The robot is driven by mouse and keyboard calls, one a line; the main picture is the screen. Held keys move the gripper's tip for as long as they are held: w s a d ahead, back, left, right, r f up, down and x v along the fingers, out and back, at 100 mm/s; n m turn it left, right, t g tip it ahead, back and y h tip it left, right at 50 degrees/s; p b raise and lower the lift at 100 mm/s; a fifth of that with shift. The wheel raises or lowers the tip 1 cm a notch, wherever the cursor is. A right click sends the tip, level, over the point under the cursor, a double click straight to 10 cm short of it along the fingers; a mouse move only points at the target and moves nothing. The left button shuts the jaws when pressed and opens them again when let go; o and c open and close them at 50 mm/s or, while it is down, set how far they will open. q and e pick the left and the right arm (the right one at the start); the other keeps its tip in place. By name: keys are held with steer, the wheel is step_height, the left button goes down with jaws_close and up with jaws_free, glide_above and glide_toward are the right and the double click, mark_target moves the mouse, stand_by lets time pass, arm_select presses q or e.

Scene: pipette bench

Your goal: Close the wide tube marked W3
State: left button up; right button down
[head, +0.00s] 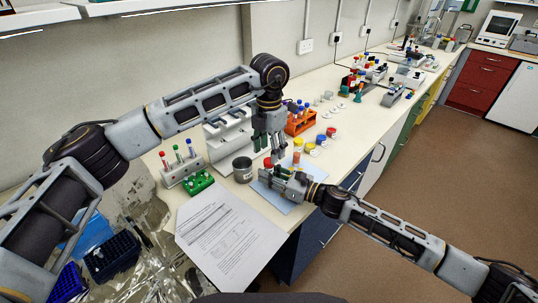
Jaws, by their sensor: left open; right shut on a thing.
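My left gripper (278,153) points down, open, just above and behind my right gripper (268,171). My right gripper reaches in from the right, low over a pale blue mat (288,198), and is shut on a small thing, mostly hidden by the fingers. A red part (267,162) shows at its fingertips; I cannot tell whether this is a cap or the contents of a tube. An orange tube (297,152) stands just right of my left gripper. Yellow (310,147), blue (321,139) and red (331,131) round pieces lie behind it. The W3 mark is not readable.
A grey metal cup (242,170), a green rack (199,184) and a rack of capped tubes (182,169) stand to the left. A printed sheet (222,236) lies in front. An orange rack (301,124) and white discs (338,108) are behind. The bench edge is close at right.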

arm_select(q)
step_height(320, 180, up, 9)
steer(key=shift+f, duration=0.15)
stand_by(0.4)
arm_select(e)
steer(key=c, duration=1.2)
jaws_free()
steer(key=shift+o, duration=0.2)
steer(key=shift+d, duration=0.1)
steer(key=shift+v, duration=5.9)
steer(key=shift+d, duration=0.1)
